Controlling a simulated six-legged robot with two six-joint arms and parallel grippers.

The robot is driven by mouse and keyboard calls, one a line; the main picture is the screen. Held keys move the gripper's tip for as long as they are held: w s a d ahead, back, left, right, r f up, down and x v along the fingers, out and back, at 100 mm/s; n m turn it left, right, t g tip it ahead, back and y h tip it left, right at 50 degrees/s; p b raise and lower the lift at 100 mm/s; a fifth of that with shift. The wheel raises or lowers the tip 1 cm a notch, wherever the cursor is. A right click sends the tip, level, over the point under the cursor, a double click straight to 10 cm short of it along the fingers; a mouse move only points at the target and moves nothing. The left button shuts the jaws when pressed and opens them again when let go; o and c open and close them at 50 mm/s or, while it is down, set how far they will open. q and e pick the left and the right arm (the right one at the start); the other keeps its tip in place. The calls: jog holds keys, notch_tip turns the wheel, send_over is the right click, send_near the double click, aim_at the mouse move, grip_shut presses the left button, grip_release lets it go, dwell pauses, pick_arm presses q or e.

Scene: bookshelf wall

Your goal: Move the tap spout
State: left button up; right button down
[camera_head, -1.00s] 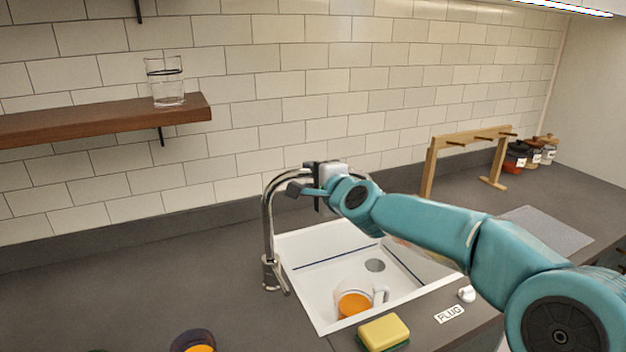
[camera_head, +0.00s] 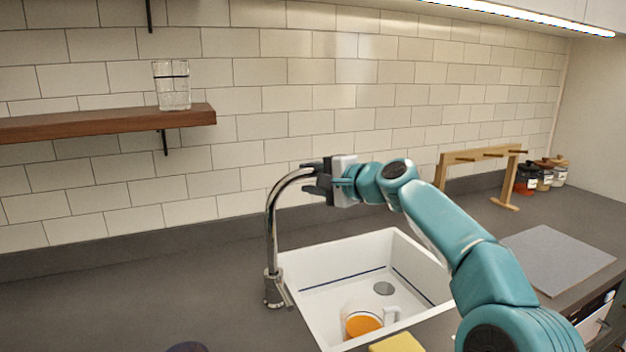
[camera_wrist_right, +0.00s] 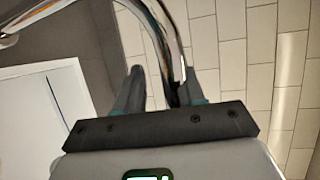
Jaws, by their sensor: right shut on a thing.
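The chrome tap spout (camera_head: 272,222) rises from its base at the left rim of the sink and curves over to the right. My right gripper (camera_head: 318,180) is at the upper end of the spout, shut on it. In the right wrist view the spout (camera_wrist_right: 160,30) passes between the two fingers (camera_wrist_right: 160,90). The white sink (camera_head: 335,255) lies below and to the right of the spout. My left gripper is not in view.
A mug with orange contents (camera_head: 362,320) stands in the sink. A yellow sponge (camera_head: 397,343) is at the front edge. A wooden rack (camera_head: 443,170), jars (camera_head: 545,175) and a grey board (camera_head: 557,258) are to the right. A glass (camera_head: 172,85) stands on the shelf (camera_head: 110,124).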

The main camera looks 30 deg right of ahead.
jog(key=shift+d, duration=0.1)
jog(key=c, duration=0.8)
grip_release()
jog(key=b+v, duration=0.3)
jog(key=v, duration=1.3)
jog(key=shift+s+b, duration=0.2)
jog(key=shift+b, duration=0.1)
jog(key=shift+s, duration=0.1)
